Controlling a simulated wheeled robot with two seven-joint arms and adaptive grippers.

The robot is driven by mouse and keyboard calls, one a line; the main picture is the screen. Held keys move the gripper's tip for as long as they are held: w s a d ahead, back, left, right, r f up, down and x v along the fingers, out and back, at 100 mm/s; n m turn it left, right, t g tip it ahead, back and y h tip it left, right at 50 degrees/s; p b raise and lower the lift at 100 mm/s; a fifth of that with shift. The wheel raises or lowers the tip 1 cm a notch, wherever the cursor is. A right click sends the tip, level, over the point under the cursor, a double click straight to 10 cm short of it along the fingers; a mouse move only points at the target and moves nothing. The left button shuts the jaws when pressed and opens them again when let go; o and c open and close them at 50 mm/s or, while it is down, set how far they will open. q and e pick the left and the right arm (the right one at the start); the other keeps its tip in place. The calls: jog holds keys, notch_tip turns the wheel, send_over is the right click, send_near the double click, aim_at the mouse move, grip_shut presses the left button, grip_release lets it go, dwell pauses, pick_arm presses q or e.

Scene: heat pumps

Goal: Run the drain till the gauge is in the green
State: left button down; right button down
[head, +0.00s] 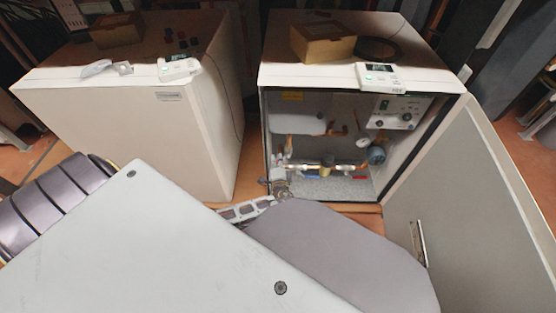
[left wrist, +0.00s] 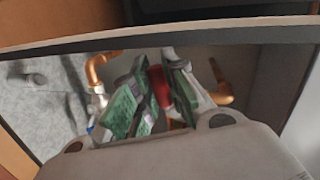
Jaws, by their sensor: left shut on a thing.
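The open heat pump cabinet (head: 372,85) stands at the right in the head view, with copper pipes and valves inside. A small round white gauge (head: 363,143) sits among the pipes; its needle and colours are too small to read. My left gripper (head: 281,186) reaches into the lower left of the cabinet opening. In the left wrist view its green-padded fingers (left wrist: 153,92) are shut on a red handle (left wrist: 159,86), beside copper pipes. The fingers hide part of the handle, and I cannot tell whether it is turned. My right gripper is out of view.
A closed cabinet (head: 130,125) stands at the left. The open cabinet's door (head: 475,185) swings out at the right. A cardboard box (head: 322,43) and a small display unit (head: 377,76) lie on top. A blue handle (head: 312,177) sits low on the pipes.

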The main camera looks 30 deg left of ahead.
pick_arm(q)
jog(key=shift+r+m+p, duration=0.4)
jog(key=shift+m+p, duration=0.15)
jog(key=shift+m, duration=0.15)
jog(key=shift+r+y, duration=0.1)
jog(key=shift+y, duration=0.3)
jog(key=shift+m, duration=0.4)
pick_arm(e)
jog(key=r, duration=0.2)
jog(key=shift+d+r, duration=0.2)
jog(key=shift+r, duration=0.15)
pick_arm(q)
jog(key=c, duration=1.4)
grip_release()
jog(key=shift+c, duration=0.2)
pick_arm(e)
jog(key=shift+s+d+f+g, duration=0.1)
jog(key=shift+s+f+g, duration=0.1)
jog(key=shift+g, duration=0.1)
pick_arm(q)
jog(key=shift+s, duration=0.1)
jog(key=v, duration=0.7)
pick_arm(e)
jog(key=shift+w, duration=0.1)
pick_arm(q)
jog(key=shift+s+d, duration=0.1)
jog(key=shift+d, duration=0.05)
